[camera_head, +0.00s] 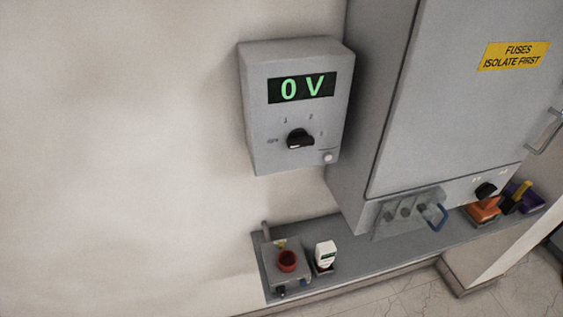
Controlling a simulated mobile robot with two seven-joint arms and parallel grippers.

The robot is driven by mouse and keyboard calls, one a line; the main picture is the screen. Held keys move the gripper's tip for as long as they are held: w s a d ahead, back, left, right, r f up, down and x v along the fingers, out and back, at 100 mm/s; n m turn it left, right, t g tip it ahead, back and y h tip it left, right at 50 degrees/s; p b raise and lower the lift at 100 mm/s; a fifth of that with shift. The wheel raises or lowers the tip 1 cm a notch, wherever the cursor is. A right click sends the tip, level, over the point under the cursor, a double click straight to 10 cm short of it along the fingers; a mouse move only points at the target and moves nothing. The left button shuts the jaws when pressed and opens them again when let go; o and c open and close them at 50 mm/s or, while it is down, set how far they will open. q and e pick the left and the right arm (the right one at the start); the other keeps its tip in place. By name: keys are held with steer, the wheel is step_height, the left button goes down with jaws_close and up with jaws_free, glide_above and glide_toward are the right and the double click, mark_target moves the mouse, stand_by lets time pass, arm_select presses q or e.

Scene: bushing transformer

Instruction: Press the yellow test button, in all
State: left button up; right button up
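Neither of my grippers is in view. No clearly yellow button can be made out. A small grey box (272,272) on the shelf has a red round part (287,261) on its front. A small yellowish patch (281,244) shows near its top; it is too small to tell what it is. A grey wall unit (258,128) has a lit display (302,88) reading "0 V". Below the display is a black rotary knob (299,139), with a small pale round button or lamp (327,157) at its lower right.
A grey shelf (350,262) runs along the wall. It holds a small white device (325,254) and orange (482,212), yellow (519,193) and purple items. A large grey cabinet (440,110) with a "FUSES ISOLATE FIRST" sign (514,55) fills the right. The left wall is bare.

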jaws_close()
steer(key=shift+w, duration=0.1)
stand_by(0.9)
